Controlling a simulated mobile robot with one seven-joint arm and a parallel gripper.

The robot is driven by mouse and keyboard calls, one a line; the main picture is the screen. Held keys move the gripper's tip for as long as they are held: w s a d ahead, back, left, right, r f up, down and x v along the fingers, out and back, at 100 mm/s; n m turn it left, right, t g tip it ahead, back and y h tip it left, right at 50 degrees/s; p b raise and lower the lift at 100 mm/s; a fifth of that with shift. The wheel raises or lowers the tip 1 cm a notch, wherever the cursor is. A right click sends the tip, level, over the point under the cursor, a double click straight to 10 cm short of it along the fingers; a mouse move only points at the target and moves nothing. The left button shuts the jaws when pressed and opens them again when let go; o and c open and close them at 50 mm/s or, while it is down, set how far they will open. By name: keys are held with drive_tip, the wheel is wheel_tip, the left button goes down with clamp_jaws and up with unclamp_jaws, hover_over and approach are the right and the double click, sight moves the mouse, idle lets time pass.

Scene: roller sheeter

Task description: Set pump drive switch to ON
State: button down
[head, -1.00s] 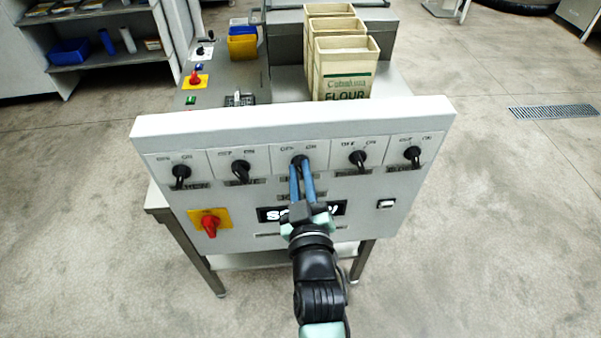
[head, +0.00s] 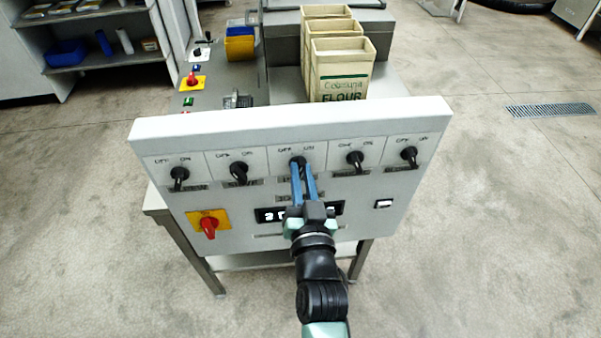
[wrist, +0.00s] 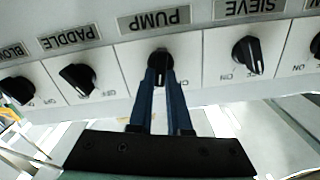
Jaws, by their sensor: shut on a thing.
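The pump drive switch (head: 297,161) is the black knob in the middle of a row on the pale panel. In the wrist view the same pump switch (wrist: 160,56) sits by an upside-down PUMP label (wrist: 154,19). My gripper (head: 301,169) reaches up to it from below, and its two blue fingers are shut on the knob. In the wrist view my gripper (wrist: 161,72) covers much of the knob, so I cannot tell which mark it points to.
A paddle switch (wrist: 77,79) and a sieve switch (wrist: 248,55) flank the pump knob closely. The panel (head: 400,205) also carries a red rotary switch (head: 208,226) on a yellow plate. Flour boxes (head: 340,85) stand behind it.

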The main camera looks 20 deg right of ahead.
drive_tip(key=shift+m, duration=0.8)
drive_tip(key=c, duration=0.9)
unclamp_jaws()
drive_tip(key=shift+o, duration=0.2)
drive_tip(key=b+v, duration=0.1)
drive_tip(key=v, duration=1.2)
